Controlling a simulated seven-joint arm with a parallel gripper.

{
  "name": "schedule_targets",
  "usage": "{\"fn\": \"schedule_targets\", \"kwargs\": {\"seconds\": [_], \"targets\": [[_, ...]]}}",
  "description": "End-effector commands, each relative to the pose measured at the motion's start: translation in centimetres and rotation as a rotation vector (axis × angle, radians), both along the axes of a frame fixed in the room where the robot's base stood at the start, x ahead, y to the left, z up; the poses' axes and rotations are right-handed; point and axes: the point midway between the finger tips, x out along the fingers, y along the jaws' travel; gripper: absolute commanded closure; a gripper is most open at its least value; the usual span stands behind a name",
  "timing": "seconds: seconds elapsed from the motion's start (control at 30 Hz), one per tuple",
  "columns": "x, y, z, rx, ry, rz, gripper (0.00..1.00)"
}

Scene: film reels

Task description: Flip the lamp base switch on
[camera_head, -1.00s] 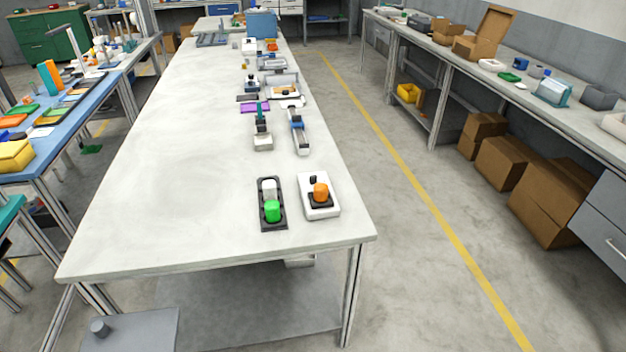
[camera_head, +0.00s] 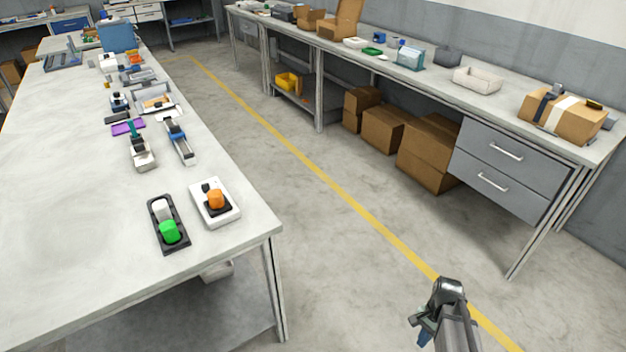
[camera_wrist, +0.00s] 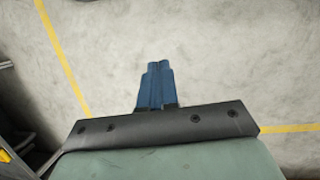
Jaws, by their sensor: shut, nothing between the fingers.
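I cannot tell for certain which thing is the lamp base. Two switch-like units sit near the right front corner of the near table. One is a dark base (camera_head: 182,242) with a green knob (camera_head: 171,232) and a white one (camera_head: 161,209). Beside it is a white base (camera_head: 228,217) with an orange knob (camera_head: 215,198) and a small black part. My gripper (camera_head: 424,337) is at the bottom right, over the floor aisle and well apart from the table. In the wrist view its blue fingers (camera_wrist: 156,84) are together and empty above the floor.
The light table (camera_head: 70,230) holds several devices along its right side; its left part is bare. A long bench (camera_head: 400,82) with boxes and trays runs along the wall at right. Cardboard boxes (camera_head: 428,152) stand under it. The aisle floor between is clear.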

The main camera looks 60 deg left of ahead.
Motion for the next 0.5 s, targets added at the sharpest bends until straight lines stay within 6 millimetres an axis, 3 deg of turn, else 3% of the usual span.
{"fn": "schedule_targets", "kwargs": {"seconds": [0.03, 0.27, 0.5], "targets": [[0.2, 2.3, 0.9, 0.005, -0.011, 0.006, 1.00], [-0.8, 11.1, 5.7, 0.024, -0.051, 0.010, 1.00], [-3.6, 20.2, 11.3, 0.049, -0.087, 0.012, 1.00]]}}
